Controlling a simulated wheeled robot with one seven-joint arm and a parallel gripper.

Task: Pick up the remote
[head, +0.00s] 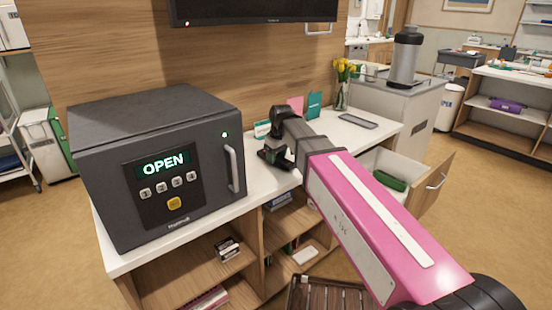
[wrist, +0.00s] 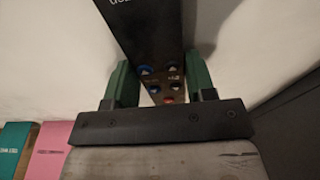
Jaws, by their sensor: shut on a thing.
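The remote (wrist: 155,40) is a long dark bar with small coloured buttons, seen in the wrist view over the white counter. My gripper (wrist: 160,82) has its green-padded fingers on either side of the remote's button end and is shut on it. In the head view my gripper (head: 274,158) is over the counter just right of the safe. I cannot make out the remote there, as the gripper hides it. Whether the remote still touches the counter is not clear.
A dark safe (head: 105,160) reading OPEN stands left on the white counter (head: 335,134). Behind are pink (head: 296,104) and teal (head: 314,105) cards and a flower vase (head: 342,97). A flat grey device (head: 358,121) lies right. An open drawer (head: 432,190) juts out.

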